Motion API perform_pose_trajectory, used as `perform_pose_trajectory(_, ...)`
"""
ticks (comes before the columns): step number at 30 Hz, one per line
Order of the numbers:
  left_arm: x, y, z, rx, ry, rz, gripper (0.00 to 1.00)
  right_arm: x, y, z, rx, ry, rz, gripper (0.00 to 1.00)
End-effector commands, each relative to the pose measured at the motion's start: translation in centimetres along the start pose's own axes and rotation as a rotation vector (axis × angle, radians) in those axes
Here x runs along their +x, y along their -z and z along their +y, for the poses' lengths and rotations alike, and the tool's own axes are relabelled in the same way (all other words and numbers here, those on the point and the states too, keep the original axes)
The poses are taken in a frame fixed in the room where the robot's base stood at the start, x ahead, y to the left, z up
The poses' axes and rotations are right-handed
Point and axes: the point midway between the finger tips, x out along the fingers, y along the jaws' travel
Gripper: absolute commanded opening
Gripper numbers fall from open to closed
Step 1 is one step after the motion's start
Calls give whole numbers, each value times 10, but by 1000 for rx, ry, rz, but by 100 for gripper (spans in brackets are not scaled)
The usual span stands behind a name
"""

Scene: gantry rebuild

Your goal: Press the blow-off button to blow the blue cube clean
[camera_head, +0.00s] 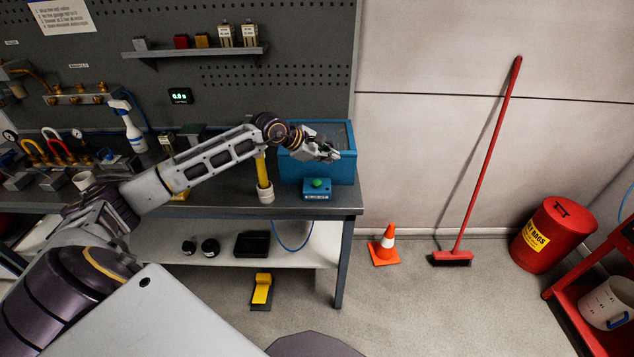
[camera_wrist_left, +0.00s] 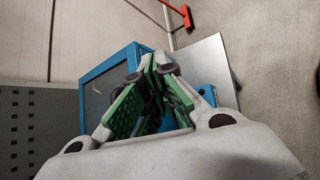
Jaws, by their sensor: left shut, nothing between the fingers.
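The green blow-off button (camera_head: 317,183) sits on a small blue box at the front right of the bench. Behind it stands a larger blue open-topped box (camera_head: 318,172), which also shows in the left wrist view (camera_wrist_left: 97,75). My left gripper (camera_head: 331,152) is shut and empty, above and behind the button, in front of the blue box. In the left wrist view its green-padded fingers (camera_wrist_left: 158,72) come together at the tips. The button is hidden there. I cannot make out the blue cube in either view. My right gripper is not in view.
A yellow pole (camera_head: 261,168) stands on the bench left of the button. A spray bottle (camera_head: 128,128) and gauges are further left. A shelf (camera_head: 195,52) hangs above. An orange cone (camera_head: 384,247), red broom (camera_head: 480,175) and red bin (camera_head: 545,235) stand right of the bench.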

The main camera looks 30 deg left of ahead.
Motion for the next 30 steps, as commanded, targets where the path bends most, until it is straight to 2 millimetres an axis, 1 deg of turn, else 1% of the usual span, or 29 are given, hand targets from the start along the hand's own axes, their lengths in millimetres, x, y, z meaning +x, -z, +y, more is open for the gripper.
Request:
perform_pose_trajectory(1,-5,6,7,27,-6,34,0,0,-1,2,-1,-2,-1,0)
perform_pose_trajectory(4,-12,16,15,68,-12,86,0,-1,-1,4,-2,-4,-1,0)
perform_pose_trajectory(9,-18,24,21,96,-17,126,0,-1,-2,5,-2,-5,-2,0)
perform_pose_trajectory(22,-17,25,20,97,-17,127,0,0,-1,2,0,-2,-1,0)
perform_pose_trajectory(30,-9,33,15,96,-17,126,0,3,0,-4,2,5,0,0)
